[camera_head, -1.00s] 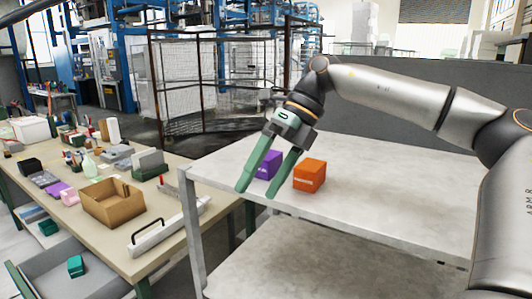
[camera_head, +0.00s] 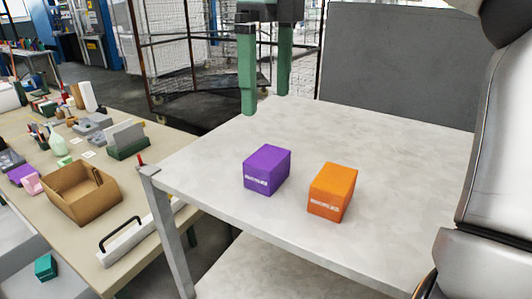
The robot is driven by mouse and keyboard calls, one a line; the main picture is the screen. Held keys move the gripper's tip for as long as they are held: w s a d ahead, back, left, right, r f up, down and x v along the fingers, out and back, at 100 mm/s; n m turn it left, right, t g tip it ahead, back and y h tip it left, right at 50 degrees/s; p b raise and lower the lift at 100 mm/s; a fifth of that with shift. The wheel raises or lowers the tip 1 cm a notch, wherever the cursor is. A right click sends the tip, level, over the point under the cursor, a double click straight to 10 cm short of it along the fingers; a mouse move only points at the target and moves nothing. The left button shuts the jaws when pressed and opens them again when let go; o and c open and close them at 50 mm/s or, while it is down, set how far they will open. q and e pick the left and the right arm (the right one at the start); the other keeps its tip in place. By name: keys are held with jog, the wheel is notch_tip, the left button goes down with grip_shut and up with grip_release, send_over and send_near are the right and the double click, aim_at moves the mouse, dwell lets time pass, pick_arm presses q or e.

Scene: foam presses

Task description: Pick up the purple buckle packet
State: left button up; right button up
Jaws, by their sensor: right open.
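The purple buckle packet (camera_head: 267,170) is a small purple box with a white label on its front. It sits upright on the grey shelf top, left of the orange box. My right gripper (camera_head: 266,104) has two green fingers pointing down, set apart with nothing between them. In the picture it is above and beyond the purple packet, not touching it. My left gripper is not in view.
An orange box (camera_head: 333,191) stands close to the right of the purple packet. The grey shelf top (camera_head: 400,150) is otherwise clear. A bench (camera_head: 100,240) at the left holds a cardboard box (camera_head: 82,192), a handled white bar and several small items.

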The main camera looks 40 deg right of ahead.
send_over(268, 156)
notch_tip(268, 156, down, 6)
jog(key=shift+a+f+b, duration=0.1)
jog(key=shift+f+b, duration=0.15)
jog(key=shift+b, duration=0.05)
jog(key=shift+f+p, duration=0.4)
jog(key=shift+f, duration=2.45)
jog(key=c, duration=1.2)
jog(key=shift+c, duration=0.2)
